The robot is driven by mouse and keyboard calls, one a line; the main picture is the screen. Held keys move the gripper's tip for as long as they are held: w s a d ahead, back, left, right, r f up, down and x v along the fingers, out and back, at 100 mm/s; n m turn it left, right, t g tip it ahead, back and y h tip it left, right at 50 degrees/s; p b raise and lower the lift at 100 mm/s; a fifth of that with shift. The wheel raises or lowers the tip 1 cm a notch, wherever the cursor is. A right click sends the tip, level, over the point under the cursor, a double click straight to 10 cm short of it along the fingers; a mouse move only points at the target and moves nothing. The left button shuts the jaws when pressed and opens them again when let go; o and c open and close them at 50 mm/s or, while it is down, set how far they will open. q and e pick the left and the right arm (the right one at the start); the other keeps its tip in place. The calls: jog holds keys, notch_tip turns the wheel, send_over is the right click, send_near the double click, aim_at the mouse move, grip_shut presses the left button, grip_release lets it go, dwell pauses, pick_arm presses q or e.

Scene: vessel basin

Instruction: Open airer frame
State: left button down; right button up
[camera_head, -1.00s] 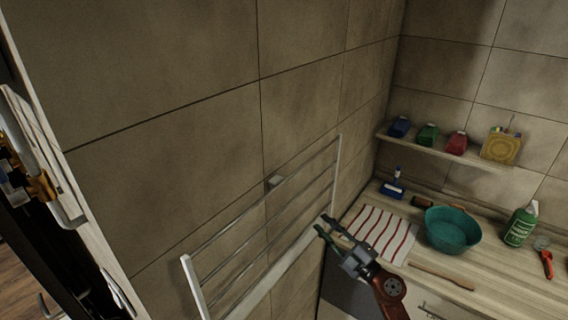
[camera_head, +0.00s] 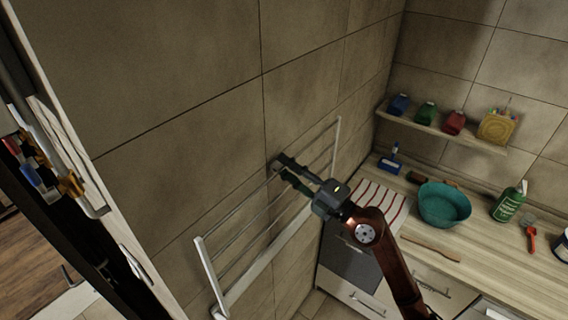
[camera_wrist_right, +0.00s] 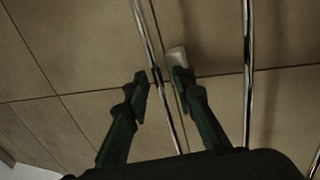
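The airer frame (camera_head: 202,262) is a white and metal rack with several thin bars, mounted on the tiled wall left of the counter. A small pale tab (camera_wrist_right: 176,56) on its upper bar shows in the right wrist view, beside one fingertip; in the head view my gripper largely covers it. My right gripper (camera_head: 284,170) is at the upper bar. In the right wrist view its two dark green fingers (camera_wrist_right: 160,82) stand apart, with the chrome bar (camera_wrist_right: 147,32) passing between them. Whether a finger touches the tab I cannot tell. My left gripper is out of view.
Right of the airer, a counter holds a striped cloth (camera_head: 397,206), a teal basin (camera_head: 444,204) and a green bottle (camera_head: 508,204). A shelf (camera_head: 445,132) with several small items hangs above. A tall white-edged unit (camera_head: 90,190) stands at left.

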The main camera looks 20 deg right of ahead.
jog(key=shift+w+a, duration=0.1)
jog(key=shift+w, duration=0.1)
grip_shut()
dwell(0.6)
